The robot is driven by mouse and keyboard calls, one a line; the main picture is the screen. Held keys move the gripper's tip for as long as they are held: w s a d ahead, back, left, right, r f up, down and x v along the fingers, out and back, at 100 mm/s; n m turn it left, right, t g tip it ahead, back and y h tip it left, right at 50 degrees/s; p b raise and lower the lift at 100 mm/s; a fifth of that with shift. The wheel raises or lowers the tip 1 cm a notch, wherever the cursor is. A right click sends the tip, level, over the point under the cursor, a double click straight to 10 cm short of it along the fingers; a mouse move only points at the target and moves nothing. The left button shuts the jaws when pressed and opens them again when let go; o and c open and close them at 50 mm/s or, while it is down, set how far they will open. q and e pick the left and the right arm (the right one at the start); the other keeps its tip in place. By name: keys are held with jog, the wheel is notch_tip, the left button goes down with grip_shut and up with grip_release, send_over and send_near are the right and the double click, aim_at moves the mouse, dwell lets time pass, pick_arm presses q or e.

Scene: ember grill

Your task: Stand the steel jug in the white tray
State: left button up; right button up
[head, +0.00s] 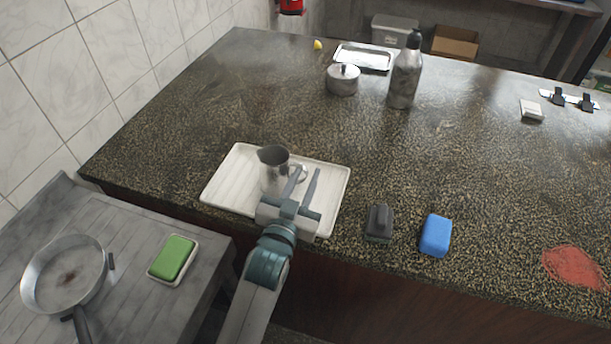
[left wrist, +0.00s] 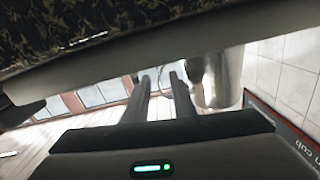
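The steel jug (head: 271,172) stands upright in the left-middle part of the white tray (head: 225,188), its handle towards the right. My left gripper (head: 304,178) reaches over the tray from the front, its two fingers just right of the jug near the handle. The fingers are apart with a gap between them. Whether a finger touches the handle I cannot tell. My right gripper is not in view.
A dark grey block (head: 379,223) and a blue sponge (head: 435,236) lie right of the tray. A bottle (head: 404,75), lidded pot (head: 343,80) and metal tray (head: 364,57) stand farther back. A pan (head: 65,275) and green sponge (head: 173,257) are on the side table. The counter's middle is clear.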

pick_arm(q)
jog(key=shift+r, duration=0.2)
jog(key=shift+s+a+f, duration=0.2)
jog(key=shift+s, duration=0.4)
jog(key=b+v, duration=0.2)
jog(key=v, duration=0.7)
jog(key=shift+s+r+b, duration=0.15)
jog(key=shift+s+b, duration=0.05)
jog(key=shift+b, duration=0.15)
jog(key=shift+s+a+r, duration=0.1)
jog(key=shift+s+a, duration=0.15)
jog(key=shift+s, duration=0.35)
